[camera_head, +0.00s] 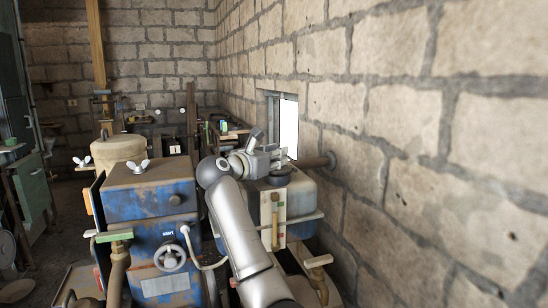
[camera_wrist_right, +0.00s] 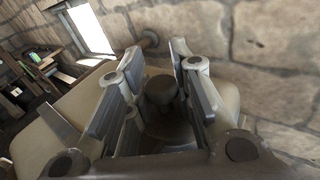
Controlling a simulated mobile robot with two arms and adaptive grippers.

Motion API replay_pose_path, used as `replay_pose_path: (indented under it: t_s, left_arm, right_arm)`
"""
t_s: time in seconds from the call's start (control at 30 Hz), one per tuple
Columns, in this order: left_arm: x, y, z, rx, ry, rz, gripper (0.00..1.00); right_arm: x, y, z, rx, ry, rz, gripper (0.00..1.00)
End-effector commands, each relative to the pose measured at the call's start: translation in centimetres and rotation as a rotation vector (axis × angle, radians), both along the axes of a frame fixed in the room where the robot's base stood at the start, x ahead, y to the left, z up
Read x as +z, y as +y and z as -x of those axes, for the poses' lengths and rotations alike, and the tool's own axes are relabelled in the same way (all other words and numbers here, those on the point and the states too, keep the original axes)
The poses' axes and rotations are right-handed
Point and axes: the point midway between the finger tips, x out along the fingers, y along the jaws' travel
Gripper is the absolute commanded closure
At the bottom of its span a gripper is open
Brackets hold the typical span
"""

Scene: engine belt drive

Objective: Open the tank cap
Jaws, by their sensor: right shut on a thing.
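In the right wrist view the dark cap (camera_wrist_right: 161,90) has a round knob between the two fingers of my right gripper (camera_wrist_right: 160,85). The cap's lower part is hard to make out. My left gripper is not in view.
A pipe (camera_head: 318,161) comes out of the wall just behind the tank. A blue metal box (camera_head: 150,197) with a wing nut (camera_head: 141,166) and a handwheel (camera_head: 171,257) stand to the left. The stone wall (camera_head: 430,190) limits room on the right.

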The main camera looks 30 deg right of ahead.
Motion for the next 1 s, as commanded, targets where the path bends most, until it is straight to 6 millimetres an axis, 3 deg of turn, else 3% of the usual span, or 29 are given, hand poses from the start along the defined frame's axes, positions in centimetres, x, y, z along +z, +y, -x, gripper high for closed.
replay_pose_path:
  t_s: [0.53, 1.0]
  left_arm:
    - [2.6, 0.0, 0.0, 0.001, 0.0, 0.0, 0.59]
    - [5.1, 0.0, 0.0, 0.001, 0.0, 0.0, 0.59]
  right_arm:
    - [2.3, -2.3, 0.5, 0.003, -0.114, -0.476, 1.0]
    - [2.8, -5.3, 1.3, 0.002, -0.218, -0.909, 1.0]
